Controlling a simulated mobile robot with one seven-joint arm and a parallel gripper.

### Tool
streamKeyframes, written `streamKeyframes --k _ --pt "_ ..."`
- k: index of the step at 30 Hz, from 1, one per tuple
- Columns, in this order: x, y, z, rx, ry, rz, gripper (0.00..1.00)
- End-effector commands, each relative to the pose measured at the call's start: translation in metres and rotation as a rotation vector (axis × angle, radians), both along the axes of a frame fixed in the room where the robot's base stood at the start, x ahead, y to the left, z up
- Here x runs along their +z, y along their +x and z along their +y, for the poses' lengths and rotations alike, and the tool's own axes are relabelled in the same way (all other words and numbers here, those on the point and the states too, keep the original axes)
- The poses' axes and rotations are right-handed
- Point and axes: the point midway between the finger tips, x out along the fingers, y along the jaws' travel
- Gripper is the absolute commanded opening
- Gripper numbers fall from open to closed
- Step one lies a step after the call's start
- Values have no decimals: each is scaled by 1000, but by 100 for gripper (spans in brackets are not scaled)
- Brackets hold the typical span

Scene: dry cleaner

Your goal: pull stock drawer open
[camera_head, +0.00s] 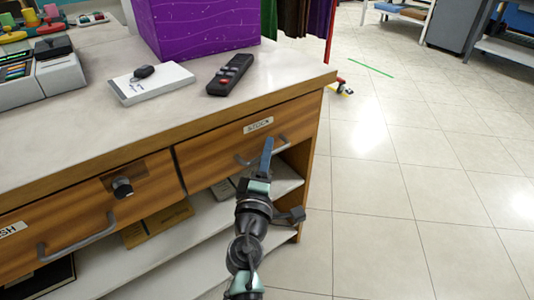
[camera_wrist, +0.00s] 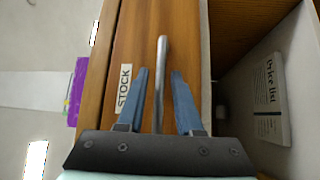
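The stock drawer (camera_head: 222,155) is the right-hand wooden drawer under the counter top, with a STOCK label (camera_head: 258,125). Its front looks flush with the counter, so it appears shut. Its grey bar handle (camera_head: 247,161) is partly hidden by my gripper (camera_head: 267,150) in the head view. In the wrist view, the handle (camera_wrist: 161,75) runs between the two blue fingers of my gripper (camera_wrist: 159,75). The fingers are apart, one on each side of the bar, with a visible gap on both sides. The STOCK label (camera_wrist: 123,88) lies left of the handle there.
A second drawer (camera_head: 75,215) with a dark knob and bar handle is on the left. The counter top (camera_head: 165,120) holds a purple box (camera_head: 200,28), a remote (camera_head: 230,74) and a white box (camera_head: 150,84). An open shelf (camera_head: 205,215) lies below. Tiled floor (camera_head: 390,200) at right is clear.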

Motion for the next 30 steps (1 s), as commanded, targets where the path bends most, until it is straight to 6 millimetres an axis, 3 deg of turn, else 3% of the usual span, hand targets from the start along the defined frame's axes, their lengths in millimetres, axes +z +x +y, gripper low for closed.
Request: streamKeyframes --k 1,5,30 --pt "0 0 0 0 0 0 23" --pt "0 0 0 0 0 0 0" --pt "0 0 1 1 0 0 0"
